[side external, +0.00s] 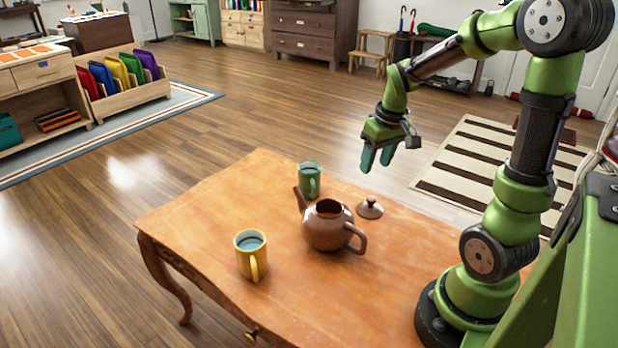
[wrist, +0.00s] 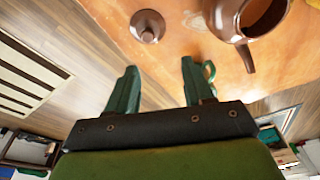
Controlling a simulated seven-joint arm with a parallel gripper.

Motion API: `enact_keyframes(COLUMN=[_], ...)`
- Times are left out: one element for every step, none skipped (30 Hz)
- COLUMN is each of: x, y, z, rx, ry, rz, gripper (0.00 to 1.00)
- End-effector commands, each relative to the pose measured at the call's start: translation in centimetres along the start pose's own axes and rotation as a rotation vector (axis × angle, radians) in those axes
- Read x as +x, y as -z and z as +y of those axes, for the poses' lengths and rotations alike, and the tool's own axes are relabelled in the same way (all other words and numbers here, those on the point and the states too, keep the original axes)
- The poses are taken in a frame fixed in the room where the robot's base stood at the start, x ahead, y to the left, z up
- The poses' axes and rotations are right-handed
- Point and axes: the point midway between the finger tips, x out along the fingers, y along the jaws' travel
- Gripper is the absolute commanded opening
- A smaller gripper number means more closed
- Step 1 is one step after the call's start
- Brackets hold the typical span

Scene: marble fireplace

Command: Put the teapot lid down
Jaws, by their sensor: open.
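The brown teapot lid (side external: 369,208) lies on the wooden table (side external: 185,213), knob up, just beside the teapot. The brown teapot (side external: 327,228) stands upright with its top opening uncovered. My gripper (side external: 377,166) is open and empty, raised above the table's far edge near the lid. In the wrist view the lid (wrist: 147,25) shows beyond my open fingers (wrist: 155,85), apart from them, and the teapot (wrist: 235,20) is at the upper right.
A green mug (side external: 309,180) stands behind the teapot. The left part of the table top is clear. A striped rug (side external: 470,165) lies on the floor beyond.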

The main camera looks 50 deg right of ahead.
Motion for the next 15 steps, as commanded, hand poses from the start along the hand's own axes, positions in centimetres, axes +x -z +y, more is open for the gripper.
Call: enact_keyframes(x=[-1.4,-2.2,-3.4,-4.4,-5.2,-6.4,-7.1,-7.8,-8.7,-9.2,-9.7,-10.3,-10.6,-10.9,-11.1], y=[-0.2,-0.4,-0.9,-1.4,-2.0,-3.0,-3.7,-4.5,-5.5,-6.3,-7.1,-8.0,-8.6,-9.1,-9.7], z=[-2.0,-3.2,-5.0,-6.4,-7.7,-9.5,-10.6,-11.7,-12.9,-13.8,-14.5,-15.3,-15.8,-16.2,-16.6], rx=[-0.011,-0.013,-0.014,-0.014,-0.015,-0.016,-0.016,-0.015,-0.014,-0.013,-0.013,-0.012,-0.011,-0.009,-0.008], ry=[0.017,0.03,0.052,0.072,0.093,0.125,0.149,0.175,0.209,0.234,0.258,0.287,0.306,0.323,0.343], rz=[0.041,0.066,0.101,0.129,0.154,0.187,0.21,0.23,0.255,0.27,0.283,0.299,0.307,0.315,0.321], gripper=[0.51,0.51,0.51,0.51,0.51,0.51,0.51,0.51,0.51,0.51,0.51,0.51,0.51,0.51,0.51])
